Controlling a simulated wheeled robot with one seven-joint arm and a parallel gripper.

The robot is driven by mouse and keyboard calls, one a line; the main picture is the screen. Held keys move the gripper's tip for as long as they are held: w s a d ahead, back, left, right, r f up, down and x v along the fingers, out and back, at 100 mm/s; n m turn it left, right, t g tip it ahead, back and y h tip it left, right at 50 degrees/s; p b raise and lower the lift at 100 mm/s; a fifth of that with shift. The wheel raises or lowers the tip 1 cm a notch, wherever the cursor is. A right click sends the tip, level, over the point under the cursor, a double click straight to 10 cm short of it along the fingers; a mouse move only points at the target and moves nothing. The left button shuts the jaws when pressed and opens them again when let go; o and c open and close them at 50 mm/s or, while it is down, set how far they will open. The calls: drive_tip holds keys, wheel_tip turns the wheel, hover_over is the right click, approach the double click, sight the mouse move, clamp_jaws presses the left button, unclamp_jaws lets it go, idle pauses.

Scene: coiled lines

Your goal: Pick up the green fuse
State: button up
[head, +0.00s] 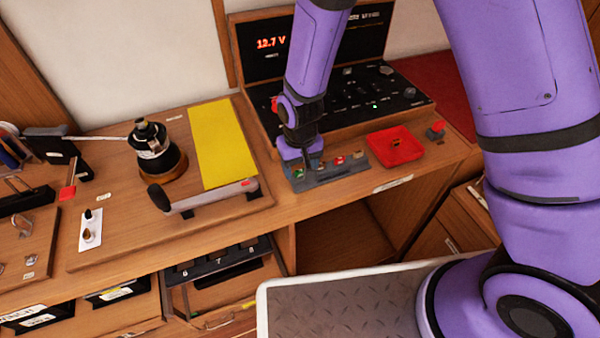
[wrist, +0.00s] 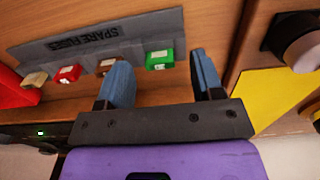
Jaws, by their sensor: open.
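The green fuse (wrist: 160,60) sits in the grey spare fuses rack (wrist: 80,42), at the right end of the row in the wrist view. My gripper (wrist: 161,70) is open, and the fuse shows between its two blue fingers, with a gap on each side. In the head view my gripper (head: 302,158) is over the left end of the rack (head: 326,178), and the green fuse (head: 298,171) shows small beneath it. I cannot tell how far the fingertips reach down beside the fuse.
A brown fuse (wrist: 105,65) is close beside the left finger. A red fuse (wrist: 68,73) and a tan fuse (wrist: 34,80) follow along the rack. A red tray (head: 396,146) lies right of the rack. A control panel (head: 350,95) stands behind; a yellow sheet (head: 221,145) lies left.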

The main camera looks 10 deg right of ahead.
drive_tip(key=shift+f, duration=0.55)
drive_tip(key=c, duration=1)
drive_tip(key=shift+r, duration=0.1)
